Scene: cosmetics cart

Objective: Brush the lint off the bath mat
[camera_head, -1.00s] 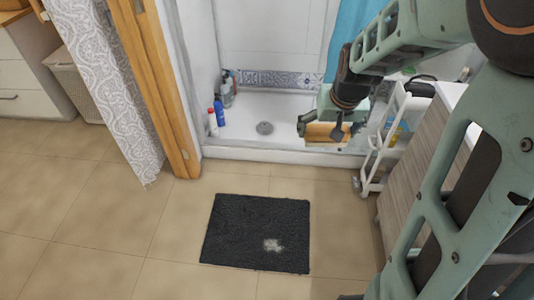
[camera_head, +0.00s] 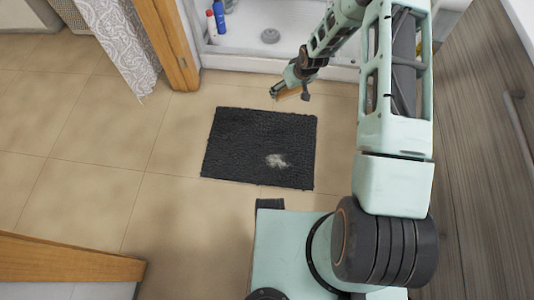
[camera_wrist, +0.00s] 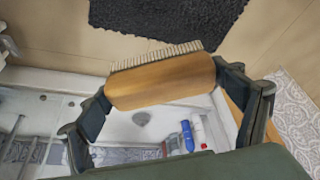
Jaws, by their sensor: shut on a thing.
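The dark grey bath mat (camera_head: 245,140) lies flat on the tiled floor. A pale patch of lint (camera_head: 277,160) sits on its lower right part. My gripper (camera_head: 283,88) is above and beyond the mat's far right corner, near the shower edge. In the wrist view my gripper (camera_wrist: 165,88) is shut on a wooden brush (camera_wrist: 160,82), one finger at each end of its block. The brush's pale bristles (camera_wrist: 155,55) point toward the mat (camera_wrist: 175,15), which shows at the top of that view. The brush is apart from the mat.
The shower tray (camera_head: 250,45) lies beyond the mat, with bottles (camera_head: 219,17) standing in it. A wooden door frame (camera_head: 172,50) and a patterned curtain (camera_head: 120,40) are at left. A wood-grain cabinet (camera_head: 480,150) stands at right. The floor left of the mat is clear.

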